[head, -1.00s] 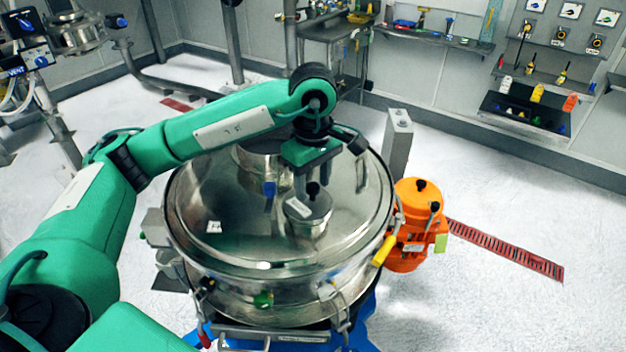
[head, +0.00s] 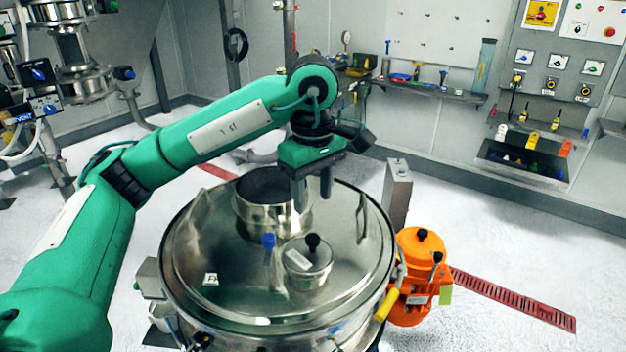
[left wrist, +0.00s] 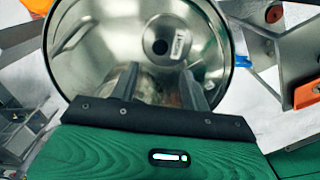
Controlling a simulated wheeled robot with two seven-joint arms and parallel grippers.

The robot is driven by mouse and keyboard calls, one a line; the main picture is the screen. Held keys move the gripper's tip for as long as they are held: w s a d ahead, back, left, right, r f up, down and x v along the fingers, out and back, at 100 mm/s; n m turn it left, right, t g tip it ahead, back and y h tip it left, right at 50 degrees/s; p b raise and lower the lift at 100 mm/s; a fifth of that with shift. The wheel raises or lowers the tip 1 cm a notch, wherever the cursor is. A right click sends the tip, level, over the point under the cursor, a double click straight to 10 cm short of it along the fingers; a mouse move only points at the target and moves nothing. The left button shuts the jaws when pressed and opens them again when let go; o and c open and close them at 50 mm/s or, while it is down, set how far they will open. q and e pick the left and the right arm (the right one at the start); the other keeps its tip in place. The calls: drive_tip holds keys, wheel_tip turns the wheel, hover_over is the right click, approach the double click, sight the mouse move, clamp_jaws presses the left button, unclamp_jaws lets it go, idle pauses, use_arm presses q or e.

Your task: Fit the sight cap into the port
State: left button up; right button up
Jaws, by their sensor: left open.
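The sight cap (head: 318,268) is a small round metal cap with a black knob and a pale label. It sits upright on the domed lid (head: 225,300) of the metal sifter. The port is not seen separately; the cap appears to cover it, and how deep it sits cannot be told. In the left wrist view the cap (left wrist: 163,30) shows beyond the two spread fingers (left wrist: 160,86). My right gripper is not in view.
A wide metal collar (head: 262,218) with a dark opening stands on the lid behind the cap. A blue-topped piece (head: 268,241) stands just left of the cap. An upright handle and an orange motor (head: 420,250) are at the right. Space above the lid's front is clear.

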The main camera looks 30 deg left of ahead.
use_arm(q)
drive_tip(key=shift+r, duration=1.4)
